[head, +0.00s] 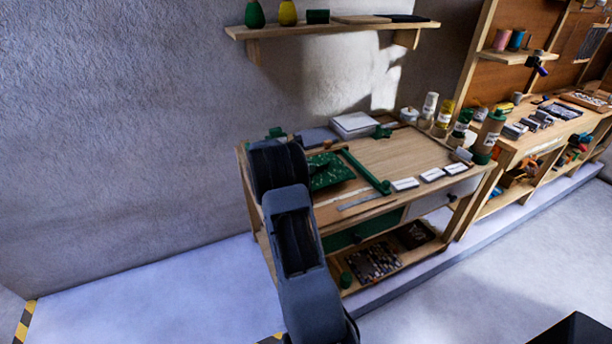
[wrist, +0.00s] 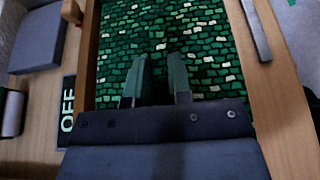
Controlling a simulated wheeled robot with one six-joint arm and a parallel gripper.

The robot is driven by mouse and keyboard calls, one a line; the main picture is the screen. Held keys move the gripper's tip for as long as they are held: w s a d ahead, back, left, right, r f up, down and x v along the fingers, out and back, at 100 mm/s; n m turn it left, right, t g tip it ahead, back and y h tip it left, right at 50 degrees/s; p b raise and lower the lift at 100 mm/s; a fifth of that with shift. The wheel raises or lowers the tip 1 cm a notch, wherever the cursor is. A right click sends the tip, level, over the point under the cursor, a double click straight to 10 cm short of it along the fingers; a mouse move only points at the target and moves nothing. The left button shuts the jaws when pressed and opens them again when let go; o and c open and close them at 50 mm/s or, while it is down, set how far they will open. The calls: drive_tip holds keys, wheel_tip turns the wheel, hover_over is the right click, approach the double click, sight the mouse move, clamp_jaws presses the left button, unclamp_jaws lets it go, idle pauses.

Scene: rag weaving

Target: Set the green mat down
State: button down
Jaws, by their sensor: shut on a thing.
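The green mat (head: 327,172), woven in dark and light green patches with cream flecks, is at the left part of the wooden workbench (head: 415,155). The gripped part is hidden by the fingers. My arm hides the mat's left side in the head view. I cannot tell whether the mat touches the surface under it.
A green bar (head: 366,171) runs just right of the mat. White-labelled boxes (head: 405,184) lie near the front edge, and stacked white boxes (head: 354,124) at the back. Bottles (head: 428,108) stand at the back right.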

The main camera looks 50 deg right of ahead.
drive_tip(key=shift+w+f, duration=0.2)
drive_tip(key=shift+f, duration=0.05)
drive_tip(key=shift+w+f, duration=0.1)
drive_tip(key=shift+f, duration=1.5)
drive_tip(key=shift+f, duration=0.2)
drive_tip(key=c, duration=1.1)
unclamp_jaws()
drive_tip(key=shift+o, duration=0.2)
